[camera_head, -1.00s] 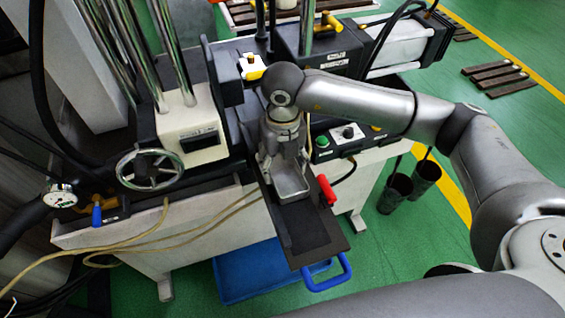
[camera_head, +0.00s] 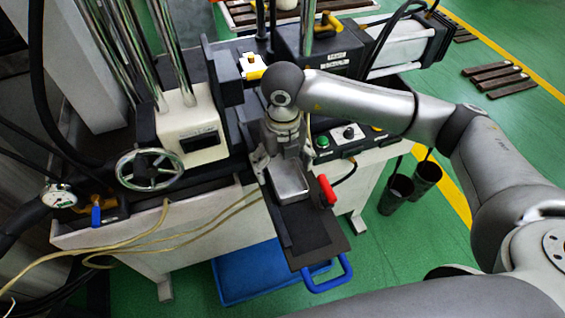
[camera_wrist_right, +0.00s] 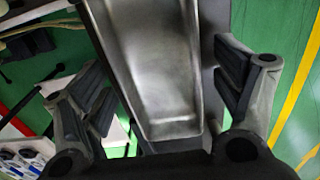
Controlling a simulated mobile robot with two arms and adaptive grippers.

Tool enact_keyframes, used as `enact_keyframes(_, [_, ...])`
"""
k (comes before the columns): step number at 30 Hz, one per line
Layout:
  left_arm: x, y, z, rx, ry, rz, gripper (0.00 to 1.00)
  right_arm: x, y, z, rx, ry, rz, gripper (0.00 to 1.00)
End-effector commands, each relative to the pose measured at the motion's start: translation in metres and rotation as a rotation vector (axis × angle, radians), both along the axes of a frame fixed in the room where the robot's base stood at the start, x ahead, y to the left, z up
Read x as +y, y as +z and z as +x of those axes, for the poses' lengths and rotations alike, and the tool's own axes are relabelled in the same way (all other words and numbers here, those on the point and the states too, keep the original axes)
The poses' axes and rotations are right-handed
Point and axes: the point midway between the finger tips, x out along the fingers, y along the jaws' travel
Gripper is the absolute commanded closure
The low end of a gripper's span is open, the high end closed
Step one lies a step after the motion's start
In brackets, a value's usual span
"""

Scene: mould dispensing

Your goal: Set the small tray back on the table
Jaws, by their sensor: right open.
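The small tray (camera_head: 291,184) is a shiny metal, open-topped trough. It rests on a dark plate (camera_head: 316,242) that sticks out from the front of the machine. My right gripper (camera_head: 282,163) is open above the rear end of the tray. In the right wrist view, the tray (camera_wrist_right: 160,70) lies between the two spread dark finger pads, with a gap on each side. The tray's rear part is hidden by the gripper in the head view. My left gripper is not in view.
A red handle (camera_head: 327,190) stands close to the tray's right. A handwheel (camera_head: 150,169) is at the left. Two dark cups (camera_head: 396,192) hang at the right.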

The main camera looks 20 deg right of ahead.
Motion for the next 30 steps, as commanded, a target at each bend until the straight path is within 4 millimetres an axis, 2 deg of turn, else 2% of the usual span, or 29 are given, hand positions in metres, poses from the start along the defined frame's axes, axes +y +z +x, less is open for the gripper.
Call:
enact_keyframes(5, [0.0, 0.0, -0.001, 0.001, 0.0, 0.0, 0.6, 0.0, 0.018, 0.002, -0.005, 0.0, 0.002, 0.15])
enact_keyframes(12, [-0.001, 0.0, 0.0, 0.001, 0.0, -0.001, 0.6, 0.0, 0.069, 0.002, -0.006, 0.001, 0.002, 0.15])
enact_keyframes(18, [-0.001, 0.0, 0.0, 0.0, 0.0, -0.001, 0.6, 0.0, 0.104, 0.001, -0.005, 0.0, 0.001, 0.15])
enact_keyframes(24, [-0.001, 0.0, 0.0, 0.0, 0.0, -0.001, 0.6, -0.001, 0.119, 0.001, -0.002, 0.0, 0.001, 0.15])
enact_keyframes(30, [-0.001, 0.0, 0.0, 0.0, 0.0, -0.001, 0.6, -0.001, 0.12, 0.001, -0.001, 0.0, 0.0, 0.15])
